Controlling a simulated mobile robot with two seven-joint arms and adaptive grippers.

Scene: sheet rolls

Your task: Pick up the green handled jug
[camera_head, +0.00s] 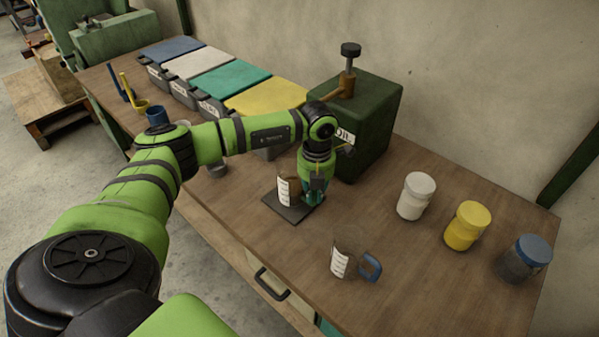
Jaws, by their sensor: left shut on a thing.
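A clear jug (285,190) with a white measuring label and brownish contents stands upright on or just above a dark square plate (291,213) near the table's front edge. Its green handle is on the right side and mostly hidden by my left gripper (315,193). My left gripper comes down from above and is shut on the handle of the jug. I cannot tell whether the jug's base touches the plate. My right gripper does not show.
A blue-handled jug (340,263) stands nearer the front. White (416,196), yellow (467,226) and blue-lidded (523,259) jars line the right. A dark green oil tank (375,115) stands close behind the gripper. Coloured lidded bins (230,80) run along the back left.

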